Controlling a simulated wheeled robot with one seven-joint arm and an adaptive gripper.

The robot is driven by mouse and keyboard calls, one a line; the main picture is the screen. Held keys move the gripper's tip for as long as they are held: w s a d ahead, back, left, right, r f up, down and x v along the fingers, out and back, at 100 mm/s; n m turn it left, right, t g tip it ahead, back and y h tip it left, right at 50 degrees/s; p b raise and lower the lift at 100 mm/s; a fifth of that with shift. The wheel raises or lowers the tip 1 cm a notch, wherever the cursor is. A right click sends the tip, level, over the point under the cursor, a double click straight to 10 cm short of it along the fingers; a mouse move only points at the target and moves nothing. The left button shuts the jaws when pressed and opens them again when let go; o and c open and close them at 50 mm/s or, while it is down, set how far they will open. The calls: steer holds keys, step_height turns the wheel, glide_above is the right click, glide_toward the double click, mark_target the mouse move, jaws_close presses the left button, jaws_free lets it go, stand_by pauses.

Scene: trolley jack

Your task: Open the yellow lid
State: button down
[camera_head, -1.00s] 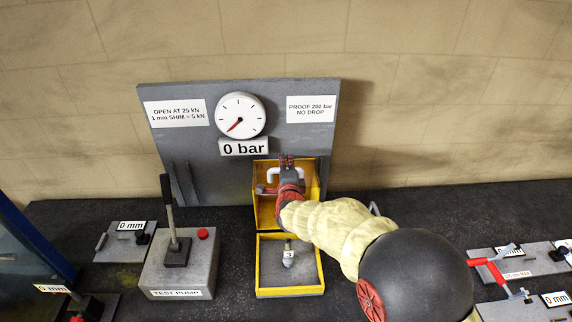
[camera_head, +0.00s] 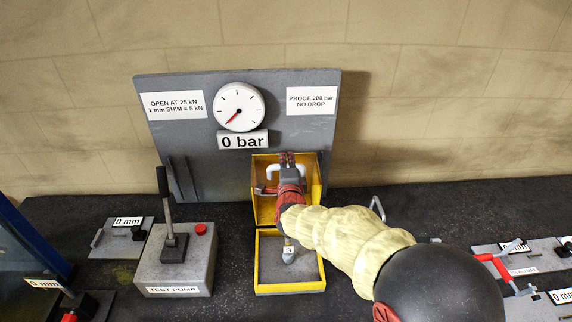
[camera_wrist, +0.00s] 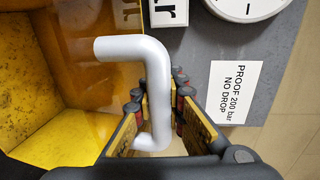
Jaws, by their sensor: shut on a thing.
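The yellow lid (camera_head: 315,190) stands raised behind the open yellow-rimmed box (camera_head: 290,290) in the head view. In the wrist view its yellow and amber faces (camera_wrist: 35,125) fill the left side. My gripper (camera_head: 289,163) is at the upper part of the lid. It is shut on a pale bent handle (camera_wrist: 150,60), whose lower leg lies between the finger pads. The handle also shows as a white end in the head view (camera_head: 271,173). My gripper and wrist hide part of the lid. A grey part marked 3 (camera_head: 289,255) stands in the box.
A grey back panel (camera_head: 175,135) with a gauge (camera_head: 239,107) reading 0 bar rises behind the lid. The test pump (camera_head: 175,260) with its lever stands left of the box. Plates with clamps (camera_head: 520,262) lie at the right. Dark bench top is bare between them.

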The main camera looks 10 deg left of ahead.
steer(key=shift+s+d+f+t+b, duration=0.1)
steer(key=shift+s+d+t+b, duration=0.15)
steer(key=shift+s+b, duration=0.7)
steer(key=shift+s+d+t+b, duration=0.2)
steer(key=shift+s+b, duration=0.35)
steer(key=shift+b, duration=0.8)
steer(key=c, duration=2.1)
jaws_free()
steer(key=shift+a, duration=0.1)
steer(key=shift+c, duration=0.2)
steer(key=shift+r, duration=0.2)
steer(key=v, duration=1.2)
steer(key=shift+f, duration=0.25)
